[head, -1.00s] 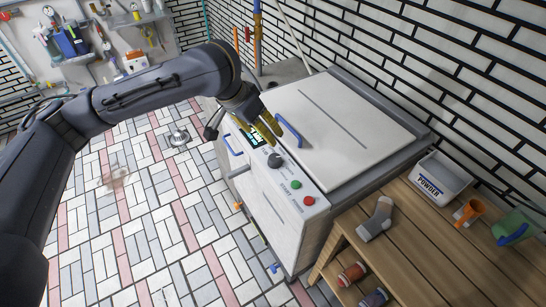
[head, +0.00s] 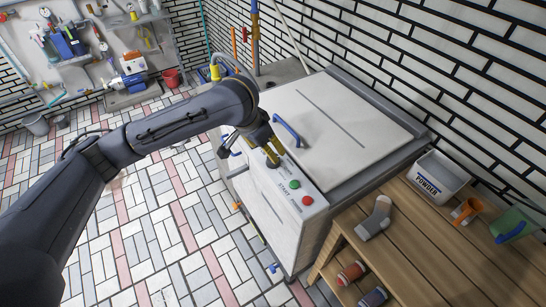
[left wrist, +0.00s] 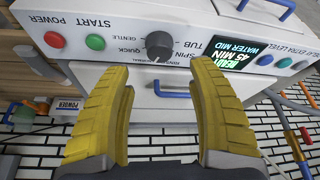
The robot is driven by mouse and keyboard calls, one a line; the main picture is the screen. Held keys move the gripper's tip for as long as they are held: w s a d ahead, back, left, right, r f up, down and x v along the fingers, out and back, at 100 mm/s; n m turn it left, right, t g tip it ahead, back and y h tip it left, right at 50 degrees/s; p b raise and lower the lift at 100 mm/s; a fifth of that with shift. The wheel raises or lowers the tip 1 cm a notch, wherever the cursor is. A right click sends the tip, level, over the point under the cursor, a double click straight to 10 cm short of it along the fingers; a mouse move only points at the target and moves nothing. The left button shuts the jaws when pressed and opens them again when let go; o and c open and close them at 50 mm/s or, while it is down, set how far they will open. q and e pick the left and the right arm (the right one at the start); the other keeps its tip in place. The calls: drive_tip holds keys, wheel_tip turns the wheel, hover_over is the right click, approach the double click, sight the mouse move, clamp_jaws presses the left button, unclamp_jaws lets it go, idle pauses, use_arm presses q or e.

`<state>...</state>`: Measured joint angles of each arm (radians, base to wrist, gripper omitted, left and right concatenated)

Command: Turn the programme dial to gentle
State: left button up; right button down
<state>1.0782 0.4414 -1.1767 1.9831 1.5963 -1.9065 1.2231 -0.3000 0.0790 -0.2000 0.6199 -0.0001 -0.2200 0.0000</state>
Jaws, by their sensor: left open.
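The programme dial (left wrist: 158,43) is a dark round knob on the washer's white control panel (left wrist: 205,42), seen upside down in the left wrist view. Printed words GENTLE and QUICK lie beside it, with another word near its lower side. A pale mark shows at the knob's lower edge in that view. My left gripper (left wrist: 161,72) has two yellow ribbed fingers, spread apart and empty, with their tips just short of the dial on either side. In the head view the left gripper (head: 272,155) is over the dial and mostly hides it. My right gripper is not in view.
Green (head: 295,184) and red (head: 308,200) buttons sit near the dial. A lit display (left wrist: 238,55) reads READY, 45 MIN. The washer lid (head: 345,115) has a blue handle (head: 288,132). A wooden bench (head: 420,235) holds a sock (head: 375,217) and a powder box (head: 437,180).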

use_arm(q)
drive_tip(key=shift+x, duration=3.9)
drive_tip(key=shift+c, duration=0.5)
clamp_jaws()
